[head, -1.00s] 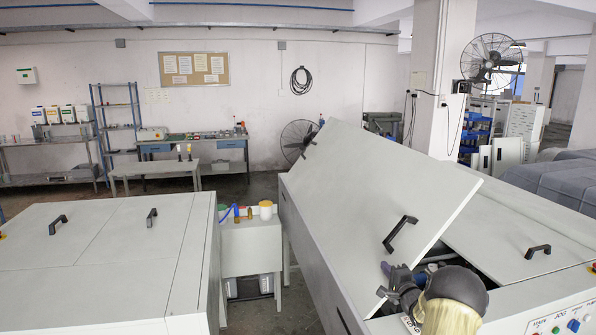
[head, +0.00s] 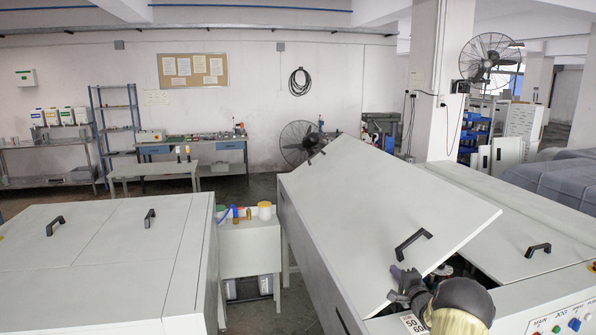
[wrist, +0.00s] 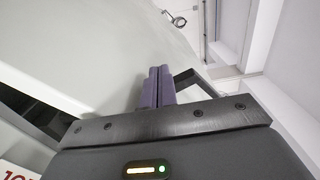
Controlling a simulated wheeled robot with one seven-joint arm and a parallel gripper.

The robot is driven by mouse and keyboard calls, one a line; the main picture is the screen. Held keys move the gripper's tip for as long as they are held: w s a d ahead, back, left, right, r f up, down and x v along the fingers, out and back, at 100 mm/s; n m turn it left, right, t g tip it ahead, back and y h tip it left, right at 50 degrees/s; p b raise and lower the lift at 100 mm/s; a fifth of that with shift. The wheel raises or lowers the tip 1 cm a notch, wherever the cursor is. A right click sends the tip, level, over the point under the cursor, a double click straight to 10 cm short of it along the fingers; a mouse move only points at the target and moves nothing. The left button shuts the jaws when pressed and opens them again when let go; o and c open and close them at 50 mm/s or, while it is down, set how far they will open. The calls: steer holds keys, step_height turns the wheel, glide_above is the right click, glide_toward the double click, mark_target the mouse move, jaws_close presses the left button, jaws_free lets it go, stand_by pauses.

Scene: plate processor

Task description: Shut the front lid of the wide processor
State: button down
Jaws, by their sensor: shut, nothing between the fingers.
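The front lid (head: 370,205) of the wide processor is a large pale grey panel. It is tilted partly open, with its right edge raised over a dark opening. Its black handle (head: 412,243) is near that raised edge. My gripper (head: 404,279) is at the lid's near end, just below the handle. The shut, empty purple fingers (wrist: 157,88) show against the pale lid surface (wrist: 90,50) in the wrist view, with the dark handle (wrist: 187,79) beside them, partly hidden. I cannot tell whether the fingertips touch the lid.
Another lid (head: 535,220) of the processor lies closed to the right, with a black handle (head: 538,249). A control panel (head: 562,322) with coloured buttons is at lower right. A second machine (head: 100,245) stands left, and a small bench (head: 252,240) with bottles is between them.

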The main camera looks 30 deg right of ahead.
steer(key=shift+a, duration=0.15)
steer(key=shift+f, duration=0.15)
steer(key=shift+s+d+f+b, duration=0.15)
steer(key=shift+d+f+b, duration=0.6)
steer(key=shift+f, duration=0.15)
steer(key=shift+d+f, duration=0.35)
steer(key=shift+d, duration=0.15)
steer(key=shift+s+a+r, duration=0.2)
steer(key=shift+r, duration=0.05)
steer(key=shift+s+a+r+p, duration=0.1)
steer(key=shift+s+r+p, duration=0.2)
steer(key=shift+s+p, duration=0.3)
steer(key=s+a+r+p, duration=0.2)
steer(key=s+r+p, duration=0.1)
steer(key=s, duration=0.7)
steer(key=shift+a+p, duration=0.3)
steer(key=shift+p, duration=0.2)
steer(key=shift+r, duration=0.1)
